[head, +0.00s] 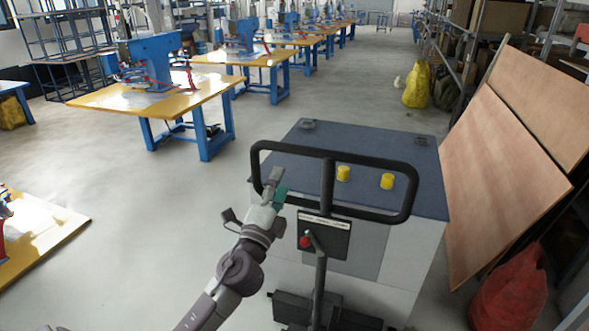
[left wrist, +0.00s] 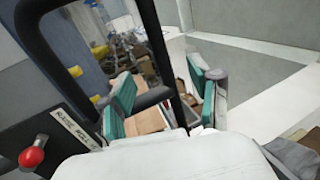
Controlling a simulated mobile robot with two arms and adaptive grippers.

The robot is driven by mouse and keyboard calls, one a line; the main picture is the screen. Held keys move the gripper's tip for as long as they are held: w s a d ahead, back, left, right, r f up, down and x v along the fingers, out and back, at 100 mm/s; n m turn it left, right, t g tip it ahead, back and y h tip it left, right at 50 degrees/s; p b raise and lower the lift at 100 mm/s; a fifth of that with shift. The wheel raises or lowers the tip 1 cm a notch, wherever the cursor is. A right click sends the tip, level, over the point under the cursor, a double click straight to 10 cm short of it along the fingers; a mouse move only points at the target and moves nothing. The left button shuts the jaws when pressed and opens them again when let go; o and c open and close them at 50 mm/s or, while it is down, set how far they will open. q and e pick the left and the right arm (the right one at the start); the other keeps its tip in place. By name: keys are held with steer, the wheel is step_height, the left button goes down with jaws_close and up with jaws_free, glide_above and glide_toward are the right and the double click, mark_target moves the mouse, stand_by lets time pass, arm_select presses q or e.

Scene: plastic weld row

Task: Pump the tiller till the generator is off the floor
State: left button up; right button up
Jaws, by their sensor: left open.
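The generator (head: 385,250) is a light grey cabinet with a dark blue top and two yellow caps. The tiller (head: 325,200) stands in front of it, a black post with a wide black loop handle. A red-knobbed lever (head: 305,241) sits on it beside a black label plate (head: 338,240), also in the left wrist view (left wrist: 75,125). My left gripper (head: 276,189) is open at the loop's left side. In the left wrist view its teal-padded fingers (left wrist: 167,90) are apart, with a loop bar (left wrist: 158,45) showing between them. The generator's underside is hidden. My right gripper is out of view.
Brown boards (head: 500,190) lean on shelving at the right, with a red sack (head: 510,292) below. Yellow-topped workbenches (head: 155,100) with blue machines run along the left. The grey floor (head: 110,160) between my arm and the benches is clear.

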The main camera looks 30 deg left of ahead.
mark_target(292, 153)
arm_select(q)
steer(key=p+x, duration=0.1)
steer(key=x, duration=0.9)
steer(key=shift+a+p, duration=0.2)
steer(key=shift+p, duration=0.1)
steer(key=shift+w+a+r, duration=0.1)
steer(key=shift+w+r, duration=0.1)
steer(key=shift+w, duration=0.5)
jaws_close()
